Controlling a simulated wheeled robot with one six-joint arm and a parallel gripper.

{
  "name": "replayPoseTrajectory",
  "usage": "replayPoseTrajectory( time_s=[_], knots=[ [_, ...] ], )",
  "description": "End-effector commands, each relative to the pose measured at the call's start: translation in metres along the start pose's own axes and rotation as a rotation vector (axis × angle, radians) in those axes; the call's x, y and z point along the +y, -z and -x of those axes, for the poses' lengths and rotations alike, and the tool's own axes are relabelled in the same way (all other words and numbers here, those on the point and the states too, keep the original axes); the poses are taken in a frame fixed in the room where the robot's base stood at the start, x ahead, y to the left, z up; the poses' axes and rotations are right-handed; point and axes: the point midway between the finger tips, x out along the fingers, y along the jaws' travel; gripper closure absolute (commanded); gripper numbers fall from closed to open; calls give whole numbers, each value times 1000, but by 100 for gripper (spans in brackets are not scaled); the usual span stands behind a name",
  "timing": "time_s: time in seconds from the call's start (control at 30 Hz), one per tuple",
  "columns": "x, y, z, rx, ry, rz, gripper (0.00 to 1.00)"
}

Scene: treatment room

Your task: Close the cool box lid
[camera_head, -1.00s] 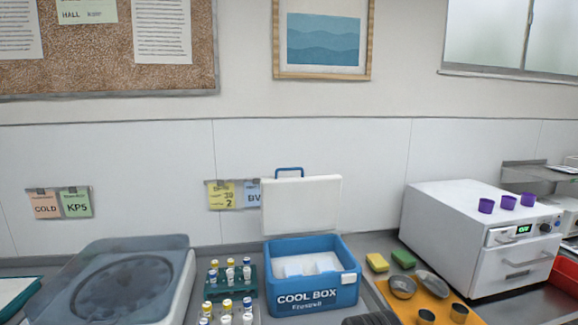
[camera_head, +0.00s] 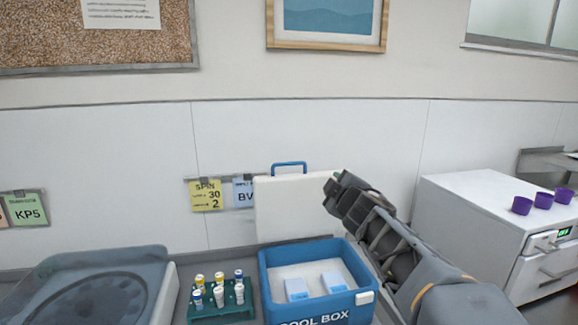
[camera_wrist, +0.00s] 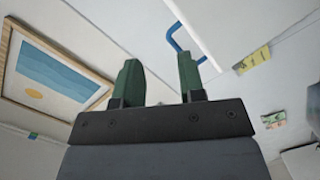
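The blue cool box (camera_head: 318,317) stands on the counter in the head view, with two pale blue-white packs inside. Its white lid (camera_head: 285,210) is open and stands upright at the box's back edge. A blue handle (camera_head: 289,164) is on the lid's top edge. My gripper (camera_head: 336,186) is at the lid's right side, above the box; contact cannot be told. In the wrist view, the fingers of my gripper (camera_wrist: 159,75) are apart with nothing between them. The blue handle (camera_wrist: 175,40) and white lid (camera_wrist: 215,25) show just beyond the right finger.
A teal rack (camera_head: 222,312) of capped vials stands left of the box, beside a grey-lidded machine (camera_head: 90,300). A white appliance (camera_head: 465,225) with purple cups on top is at the right. The wall with note cards (camera_head: 206,196) is close behind the lid.

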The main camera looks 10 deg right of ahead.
Motion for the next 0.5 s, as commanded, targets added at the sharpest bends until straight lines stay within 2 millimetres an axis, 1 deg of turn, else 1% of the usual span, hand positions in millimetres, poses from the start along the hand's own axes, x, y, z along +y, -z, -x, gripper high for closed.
replayPoseTrajectory(
  time_s=[0.03, 0.1, 0.2, 0.33, 0.5],
  knots=[
    [7, 8, -10, 71, -1, 83, 63],
    [13, 20, -18, 173, 11, 197, 63],
    [14, 31, -26, 289, 44, 329, 63],
    [10, 38, -30, 391, 95, 447, 63],
    [4, 41, -35, 455, 136, 518, 63]
  ],
)
